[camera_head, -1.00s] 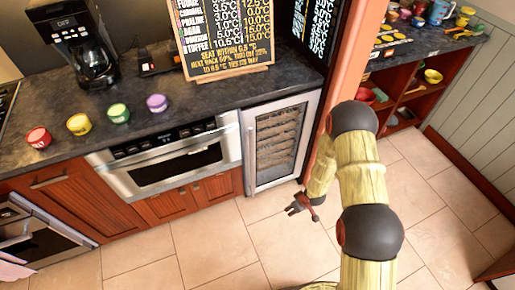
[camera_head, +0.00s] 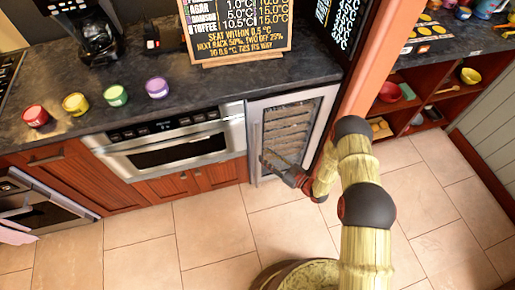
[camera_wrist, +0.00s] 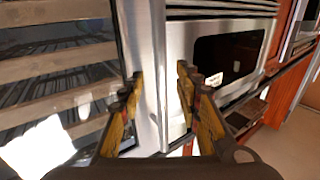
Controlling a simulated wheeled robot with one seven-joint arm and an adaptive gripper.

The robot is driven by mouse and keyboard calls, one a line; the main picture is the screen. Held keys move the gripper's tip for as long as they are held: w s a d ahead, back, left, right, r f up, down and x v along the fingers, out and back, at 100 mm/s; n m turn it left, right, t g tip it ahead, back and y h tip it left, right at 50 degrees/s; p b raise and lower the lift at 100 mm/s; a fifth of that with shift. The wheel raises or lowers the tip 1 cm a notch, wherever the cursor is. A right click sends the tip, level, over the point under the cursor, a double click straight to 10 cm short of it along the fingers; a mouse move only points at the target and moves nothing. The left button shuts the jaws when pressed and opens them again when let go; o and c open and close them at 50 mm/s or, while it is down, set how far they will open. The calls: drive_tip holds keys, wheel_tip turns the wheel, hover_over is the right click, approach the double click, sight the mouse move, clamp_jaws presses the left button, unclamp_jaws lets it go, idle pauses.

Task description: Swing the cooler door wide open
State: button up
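The cooler (camera_head: 318,128) is at the right end of the counter front. Its glass door with a silver frame looks shut, and racks show behind the glass. A vertical silver handle (camera_head: 256,130) runs along the door's left side. My gripper (camera_head: 266,164) is in front of the lower left part of the door. In the wrist view my gripper (camera_wrist: 158,84) is open, with its yellow fingers on either side of a vertical silver bar (camera_wrist: 153,50), apparently the handle. Contact with the fingers cannot be told. The door glass (camera_wrist: 60,75) fills the left of that view.
An orange-red post (camera_head: 360,80) stands just right of the cooler. The tiled floor (camera_head: 215,230) in front is clear, apart from my own body.

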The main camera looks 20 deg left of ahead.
sight(257, 149)
drive_tip(key=b+x, duration=0.1)
drive_tip(key=x, duration=0.5)
drive_tip(key=shift+w+a+b, duration=0.1)
drive_tip(key=shift+a+b, duration=0.25)
drive_tip(key=shift+a, duration=0.05)
drive_tip(key=shift+c, duration=0.8)
clamp_jaws()
